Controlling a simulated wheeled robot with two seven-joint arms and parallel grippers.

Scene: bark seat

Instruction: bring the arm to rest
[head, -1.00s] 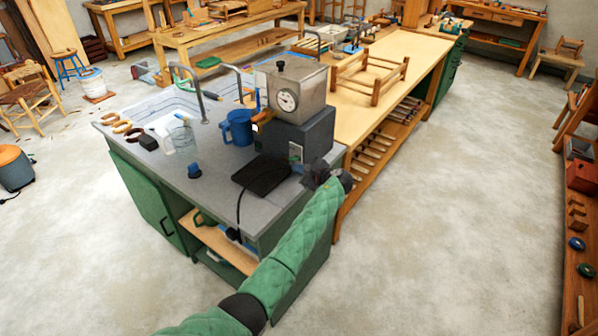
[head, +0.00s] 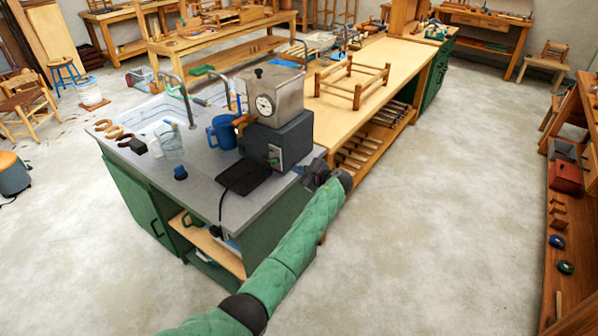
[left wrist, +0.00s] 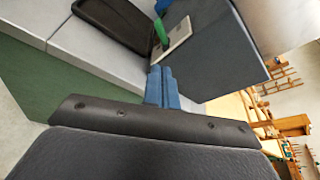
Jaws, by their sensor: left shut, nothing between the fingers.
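My left arm, in a green quilted sleeve, reaches up from the bottom of the head view. Its left gripper (head: 308,174) is at the right edge of the grey counter, just right of the steam boiler's dark base. In the left wrist view the two blue fingers (left wrist: 161,86) are together and empty. Beyond them is the dark grey base (left wrist: 225,50) with a pale switch plate (left wrist: 176,42) and a green lever (left wrist: 161,31). I cannot tell whether the fingers touch the base. My right gripper is in neither view.
The counter (head: 205,200) carries a metal boiler (head: 277,92) with a gauge, a black pad (head: 245,176), a blue jug (head: 223,132) and a glass beaker (head: 171,145). A wooden bench (head: 395,62) adjoins behind. The floor (head: 440,200) to the right is clear.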

